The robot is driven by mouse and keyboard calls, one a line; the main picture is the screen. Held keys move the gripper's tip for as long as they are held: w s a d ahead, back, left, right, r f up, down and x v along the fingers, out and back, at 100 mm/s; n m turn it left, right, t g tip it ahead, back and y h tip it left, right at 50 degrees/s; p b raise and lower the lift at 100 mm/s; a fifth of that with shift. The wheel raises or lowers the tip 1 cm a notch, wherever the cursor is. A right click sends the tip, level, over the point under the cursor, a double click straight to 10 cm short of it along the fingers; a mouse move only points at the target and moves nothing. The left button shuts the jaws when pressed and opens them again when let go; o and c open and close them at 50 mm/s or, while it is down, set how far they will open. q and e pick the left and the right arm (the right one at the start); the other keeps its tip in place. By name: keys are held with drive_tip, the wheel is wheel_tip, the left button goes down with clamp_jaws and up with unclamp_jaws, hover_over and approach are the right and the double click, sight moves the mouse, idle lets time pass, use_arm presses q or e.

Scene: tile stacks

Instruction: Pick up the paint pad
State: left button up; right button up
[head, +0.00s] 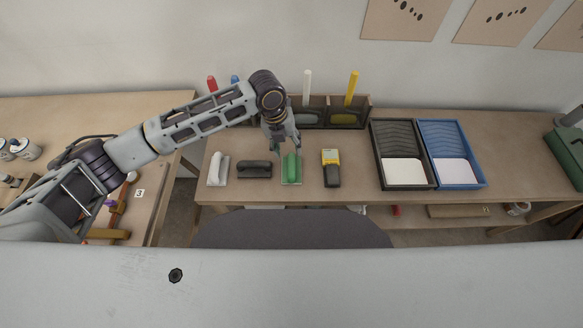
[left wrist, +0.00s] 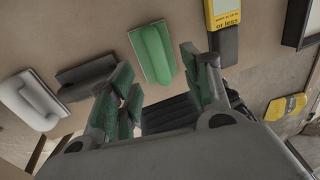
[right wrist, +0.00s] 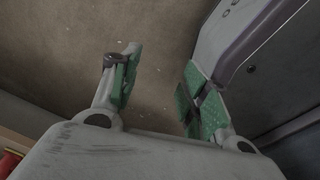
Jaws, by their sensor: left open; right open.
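A green pad with a raised handle (head: 291,169), which looks like the paint pad, lies on the wooden table in the head view. It also shows in the left wrist view (left wrist: 154,54), beyond and between the fingers. My left gripper (head: 281,146) is open and empty, above the pad's far end and apart from it. It also shows in the left wrist view (left wrist: 158,66). My right gripper shows only in the right wrist view (right wrist: 160,64); it is open, with nothing between its fingers.
A dark-handled tool (head: 254,169) and a white one (head: 217,168) lie left of the pad. A yellow and black meter (head: 331,167) lies right of it. Farther right are a black tray (head: 376,160) and a blue tray (head: 478,178). A dark rack (head: 361,112) stands behind.

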sight(291, 167)
use_arm(q)
wheel_tip(291, 167, down, 2)
drive_tip(key=shift+d+f, duration=0.1)
drive_tip(key=shift+d, duration=0.05)
drive_tip(key=shift+d+f, duration=0.1)
drive_tip(key=shift+f, duration=0.25)
use_arm(e)
drive_tip(key=shift+w+a+f, duration=0.1)
drive_tip(key=shift+a, duration=0.55)
drive_tip(key=shift+d, duration=0.1)
